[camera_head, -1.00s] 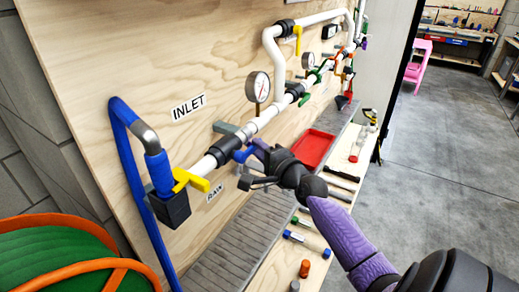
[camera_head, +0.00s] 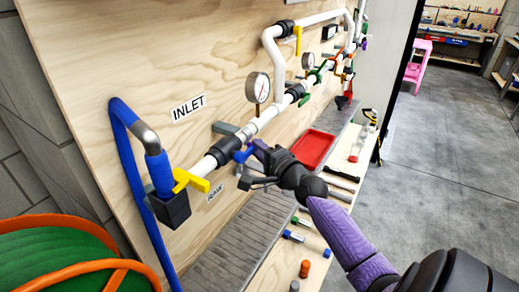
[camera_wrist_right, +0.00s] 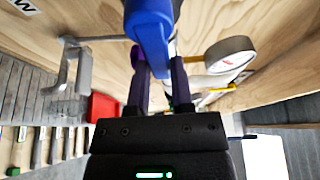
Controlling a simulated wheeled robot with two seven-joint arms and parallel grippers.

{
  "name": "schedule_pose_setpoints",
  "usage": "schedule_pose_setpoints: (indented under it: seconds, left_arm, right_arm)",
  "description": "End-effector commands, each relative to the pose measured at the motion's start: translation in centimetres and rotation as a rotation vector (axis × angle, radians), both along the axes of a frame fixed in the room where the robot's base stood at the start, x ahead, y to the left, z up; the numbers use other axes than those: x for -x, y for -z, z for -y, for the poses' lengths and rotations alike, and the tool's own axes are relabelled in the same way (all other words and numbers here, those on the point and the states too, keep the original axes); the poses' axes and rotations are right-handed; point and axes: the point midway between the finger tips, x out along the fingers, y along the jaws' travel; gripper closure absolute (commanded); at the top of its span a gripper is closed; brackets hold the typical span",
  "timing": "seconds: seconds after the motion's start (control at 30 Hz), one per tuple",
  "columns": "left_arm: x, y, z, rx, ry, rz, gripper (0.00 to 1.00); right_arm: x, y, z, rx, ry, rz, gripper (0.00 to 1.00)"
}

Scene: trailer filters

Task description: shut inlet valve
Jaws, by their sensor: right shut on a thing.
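The inlet valve has a blue handle (camera_head: 243,154) on the white pipe beside the black fitting (camera_head: 222,151), below and right of the INLET label (camera_head: 188,107). My right gripper (camera_head: 258,163) is at this handle, and its dark body partly covers it. In the right wrist view the blue handle (camera_wrist_right: 150,38) stands between the two purple fingers of my right gripper (camera_wrist_right: 158,78), which is shut on it. The handle's exact angle to the pipe is hard to tell. My left gripper is not in view.
A yellow handle (camera_head: 191,181) sits on the pipe to the left, near the blue hose (camera_head: 133,165). A pressure gauge (camera_head: 257,87) stands above the pipe. A red tray (camera_head: 312,149) and several tools lie on the bench below. Open floor (camera_head: 440,150) is at right.

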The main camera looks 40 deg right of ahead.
Motion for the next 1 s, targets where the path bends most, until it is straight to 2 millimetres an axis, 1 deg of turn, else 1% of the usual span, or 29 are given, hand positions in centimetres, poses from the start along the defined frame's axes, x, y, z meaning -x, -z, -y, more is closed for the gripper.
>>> schedule_pose_setpoints:
  seconds: [0.27, 0.6, 1.0]
  left_arm:
    - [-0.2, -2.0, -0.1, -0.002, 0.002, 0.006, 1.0]
    - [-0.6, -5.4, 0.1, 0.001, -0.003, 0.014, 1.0]
    - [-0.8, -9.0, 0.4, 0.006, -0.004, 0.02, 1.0]
  right_arm:
    - [0.0, 0.3, -0.1, -0.13, -0.001, -0.041, 1.0]
    - [0.1, 1.6, -0.5, -0.429, 0.0, -0.127, 1.0]
    - [0.4, 3.0, -1.6, -0.795, -0.001, -0.232, 1.0]
